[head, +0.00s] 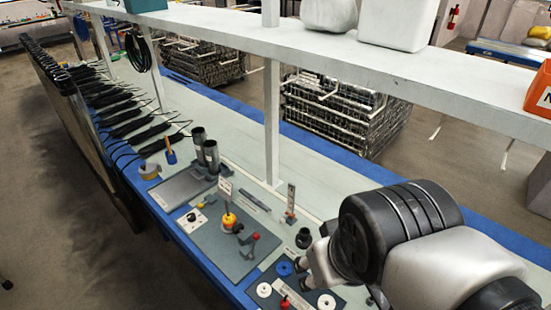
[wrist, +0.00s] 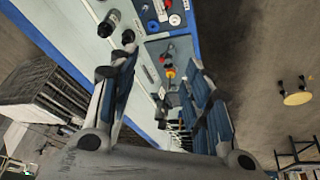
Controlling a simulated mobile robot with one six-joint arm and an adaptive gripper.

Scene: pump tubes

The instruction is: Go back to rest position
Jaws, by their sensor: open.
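My gripper (head: 303,273) is at the lower right in the head view, over the front part of the workbench (head: 238,130). In the wrist view my gripper (wrist: 160,65) has its two fingers spread apart, with nothing between them. A fixture with a yellow-orange top (head: 230,219) stands on a grey plate (head: 222,250), left of my gripper. It also shows beyond the fingers in the wrist view (wrist: 170,72). Two dark upright tubes (head: 211,156) stand farther back. My arm hides part of the bench at the right.
A white shelf (head: 320,45) on posts runs above the bench. Blue and white round parts (head: 284,268) lie close to my gripper, and a short black cylinder (head: 303,238) stands behind them. Black cables (head: 125,115) lie at the far left. Wire crates (head: 340,110) stand behind the bench.

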